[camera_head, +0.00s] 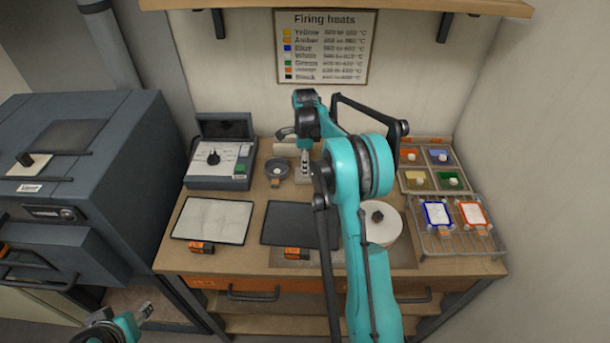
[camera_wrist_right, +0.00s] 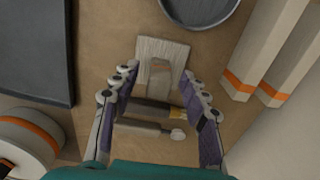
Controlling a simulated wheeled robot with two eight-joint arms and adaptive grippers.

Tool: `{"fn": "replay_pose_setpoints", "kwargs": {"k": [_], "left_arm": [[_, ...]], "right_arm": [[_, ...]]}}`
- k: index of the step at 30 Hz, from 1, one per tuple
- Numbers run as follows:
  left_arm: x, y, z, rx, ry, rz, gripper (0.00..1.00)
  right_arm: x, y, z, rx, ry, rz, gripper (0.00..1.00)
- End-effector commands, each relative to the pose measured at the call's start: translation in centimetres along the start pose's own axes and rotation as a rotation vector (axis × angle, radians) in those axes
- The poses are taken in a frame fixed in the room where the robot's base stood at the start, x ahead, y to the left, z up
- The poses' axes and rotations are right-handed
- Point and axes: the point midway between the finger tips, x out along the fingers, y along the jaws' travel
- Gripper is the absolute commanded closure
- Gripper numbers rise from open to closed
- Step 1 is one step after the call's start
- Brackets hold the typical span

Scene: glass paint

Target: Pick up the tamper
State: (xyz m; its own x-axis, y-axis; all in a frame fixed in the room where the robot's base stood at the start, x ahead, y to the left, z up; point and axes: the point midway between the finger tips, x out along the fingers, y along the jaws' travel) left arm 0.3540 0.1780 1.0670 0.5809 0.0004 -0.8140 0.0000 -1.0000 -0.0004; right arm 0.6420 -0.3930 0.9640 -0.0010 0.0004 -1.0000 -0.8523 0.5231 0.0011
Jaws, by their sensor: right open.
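My right gripper (camera_wrist_right: 155,82) is open in the right wrist view, pointing down at the bench with its fingers spread. Between the fingers lie a tool with a dark handle and pale brownish end (camera_wrist_right: 158,109) and a slim tool with a round white tip (camera_wrist_right: 178,134). I cannot tell which is the tamper. A pale slotted block (camera_wrist_right: 152,46) lies just past the fingertips. Nothing is visibly gripped. In the head view my right gripper (camera_head: 304,148) is behind the bowl's right side, partly hidden by my arm. My left gripper (camera_head: 146,311) is low at left, off the bench.
A small dark bowl (camera_head: 277,170) is left of the right gripper. A dark slab (camera_head: 285,225) and white sheet (camera_head: 213,220) lie nearer. A round white pad (camera_head: 387,232), wire rack (camera_head: 455,240) and color tray (camera_head: 432,170) are at right. A scale-like box (camera_head: 222,165) stands at left.

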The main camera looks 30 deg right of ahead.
Motion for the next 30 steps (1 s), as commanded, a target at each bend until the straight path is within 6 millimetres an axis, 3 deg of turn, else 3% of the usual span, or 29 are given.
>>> {"fn": "replay_pose_setpoints", "kwargs": {"k": [5, 9, 10, 23, 30], "left_arm": [[-0.1, 0.0, -0.1, 0.0, 0.0, 0.0, 0.54], [-0.1, 0.0, -0.1, 0.0, 0.0, 0.0, 0.54], [-0.1, 0.0, -0.1, 0.0, 0.0, 0.0, 0.54], [-0.2, 0.0, -0.2, 0.0, 0.0, 0.0, 0.54], [-1.2, 0.0, -0.8, 0.0, 0.0, 0.0, 0.54]], "right_arm": [[-0.1, 0.0, 0.0, 0.0, 0.0, 0.0, 0.58], [-0.1, 0.0, 0.0, 0.0, 0.0, 0.0, 0.95], [-0.1, 0.0, 0.0, 0.0, 0.0, 0.0, 1.0], [-0.6, 0.0, 0.0, -0.001, 0.0, 0.0, 1.0], [-3.9, 0.0, 0.0, -0.001, 0.0, 0.0, 1.0]]}}
